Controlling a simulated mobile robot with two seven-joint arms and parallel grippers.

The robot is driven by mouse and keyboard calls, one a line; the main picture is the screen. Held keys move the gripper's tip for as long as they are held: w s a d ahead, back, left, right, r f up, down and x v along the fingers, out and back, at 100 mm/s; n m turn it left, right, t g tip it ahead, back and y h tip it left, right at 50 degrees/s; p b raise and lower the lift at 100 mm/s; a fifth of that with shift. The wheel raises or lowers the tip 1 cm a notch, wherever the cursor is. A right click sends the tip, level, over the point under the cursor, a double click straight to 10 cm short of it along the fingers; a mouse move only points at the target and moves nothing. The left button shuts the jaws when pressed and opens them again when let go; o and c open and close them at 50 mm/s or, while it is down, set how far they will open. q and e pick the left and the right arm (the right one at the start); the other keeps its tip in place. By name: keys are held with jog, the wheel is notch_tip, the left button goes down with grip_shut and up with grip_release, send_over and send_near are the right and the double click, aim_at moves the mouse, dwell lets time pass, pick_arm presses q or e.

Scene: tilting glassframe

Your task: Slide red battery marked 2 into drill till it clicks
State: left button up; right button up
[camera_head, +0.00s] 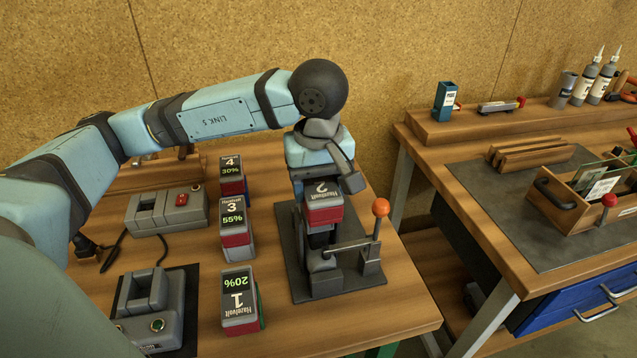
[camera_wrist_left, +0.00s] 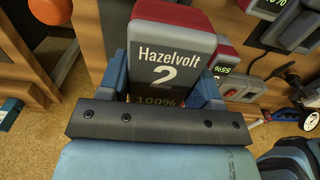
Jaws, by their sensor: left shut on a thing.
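The red and grey battery marked 2 (camera_head: 324,207) is in my left gripper (camera_head: 322,192), which is shut on it from above and behind. In the left wrist view its grey face (camera_wrist_left: 168,65) reads Hazelvolt 2, 100%, between the two blue fingers (camera_wrist_left: 162,88). The battery is over the dark drill (camera_head: 321,240), which stands in a fixture on a black plate (camera_head: 293,280). The battery's underside and the drill's top meet closely in the picture; whether it is seated, I cannot tell. My right gripper is not in view.
Batteries marked 4 (camera_head: 231,170), 3 (camera_head: 235,220) and 1 (camera_head: 239,307) stand in a row left of the fixture. A lever with an orange knob (camera_head: 380,207) rises at its right. Two grey chargers (camera_head: 165,215) (camera_head: 155,293) are further left. A second bench (camera_head: 480,220) is at right.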

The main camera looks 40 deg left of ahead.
pick_arm(q)
jog(key=o, duration=1.1)
jog(key=shift+f, duration=0.3)
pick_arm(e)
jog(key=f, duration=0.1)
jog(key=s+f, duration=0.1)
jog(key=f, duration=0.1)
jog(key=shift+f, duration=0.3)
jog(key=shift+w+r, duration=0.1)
pick_arm(q)
jog(key=shift+r, duration=0.1)
notch_tip(320, 180, up, 14)
jog(key=p, duration=0.1)
jog(key=shift+p, duration=0.35)
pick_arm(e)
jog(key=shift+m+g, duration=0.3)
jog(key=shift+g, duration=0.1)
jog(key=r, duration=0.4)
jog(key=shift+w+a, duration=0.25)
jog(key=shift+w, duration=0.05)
